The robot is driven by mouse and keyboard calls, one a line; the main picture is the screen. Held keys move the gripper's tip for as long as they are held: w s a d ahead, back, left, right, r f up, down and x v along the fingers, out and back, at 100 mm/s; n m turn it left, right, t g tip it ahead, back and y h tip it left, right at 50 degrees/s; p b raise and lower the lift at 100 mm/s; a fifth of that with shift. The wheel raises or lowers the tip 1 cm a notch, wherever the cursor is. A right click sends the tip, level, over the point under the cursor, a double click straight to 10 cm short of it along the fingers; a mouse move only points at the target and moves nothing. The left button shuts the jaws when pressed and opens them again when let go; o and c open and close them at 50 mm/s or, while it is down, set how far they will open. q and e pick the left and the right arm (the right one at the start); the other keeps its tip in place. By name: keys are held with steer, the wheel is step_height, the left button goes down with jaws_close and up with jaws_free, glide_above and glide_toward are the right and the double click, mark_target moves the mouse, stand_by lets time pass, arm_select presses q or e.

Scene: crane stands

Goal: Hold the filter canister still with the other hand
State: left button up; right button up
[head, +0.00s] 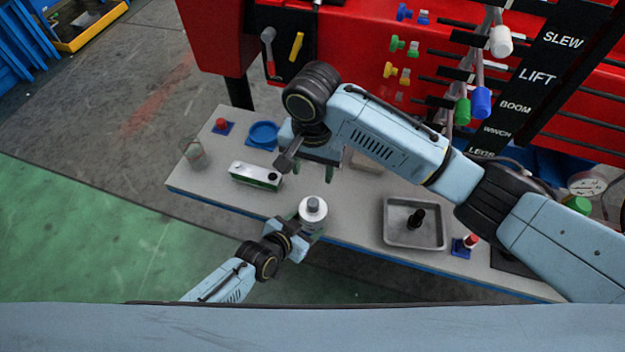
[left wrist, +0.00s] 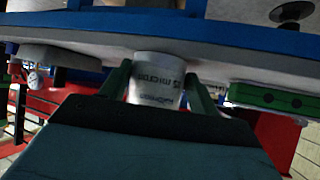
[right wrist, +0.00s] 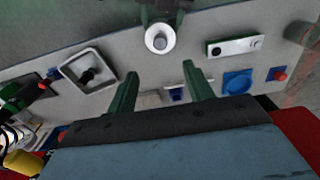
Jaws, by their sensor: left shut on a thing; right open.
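The filter canister (head: 312,211) is a white cylinder with a grey knob on top, upright at the bench's near edge in the head view. My left gripper (head: 301,238) is shut on its side; the left wrist view shows the canister (left wrist: 156,80), with printed lettering, between the green fingers (left wrist: 158,84). The right wrist view shows the canister (right wrist: 160,38) from above. My right gripper (head: 312,172) is open and empty above the bench, behind the canister; its green fingers (right wrist: 158,88) are spread apart in the right wrist view.
The grey bench (head: 345,225) carries a grey tray (head: 398,235) with a black part, a white-and-green level-like block (head: 256,176), a blue round dish (head: 264,134) and red-topped blue pieces (head: 222,126). A red crane panel (head: 350,40) with labelled levers stands behind.

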steer(key=shift+r, duration=1.5)
arm_select(q)
steer(key=o, duration=1.2)
steer(key=shift+o, duration=0.2)
steer(key=shift+s, duration=0.1)
steer(key=v, duration=1.2)
steer(key=shift+r, duration=0.1)
